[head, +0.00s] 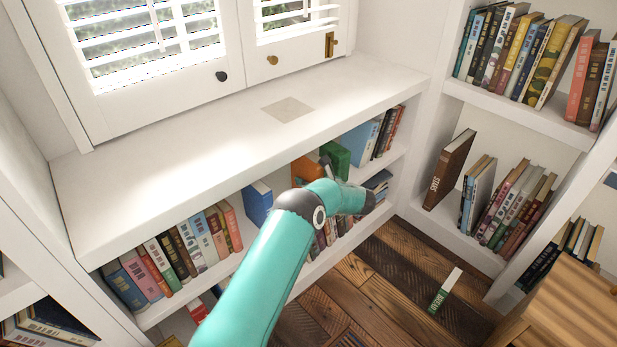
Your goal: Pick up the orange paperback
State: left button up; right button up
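An orange book (304,170) stands on the upper shelf of the low bookcase under the window, in the middle of the head view. Its lower part is hidden behind my teal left arm. My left gripper (327,167) shows as a small dark shape just right of the orange book, largely hidden by my wrist. I cannot tell whether it touches the book or whether its fingers are apart. My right gripper is out of view.
A green book (336,157) stands right of the orange one, and a blue book (257,203) stands to its left. The white bookcase top (190,165) overhangs the shelf. A white-and-green book (445,290) lies on the plank floor. A wooden piece of furniture (570,308) stands lower right.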

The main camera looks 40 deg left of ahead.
pick_arm(q)
grip_shut()
jog(key=shift+r, duration=0.15)
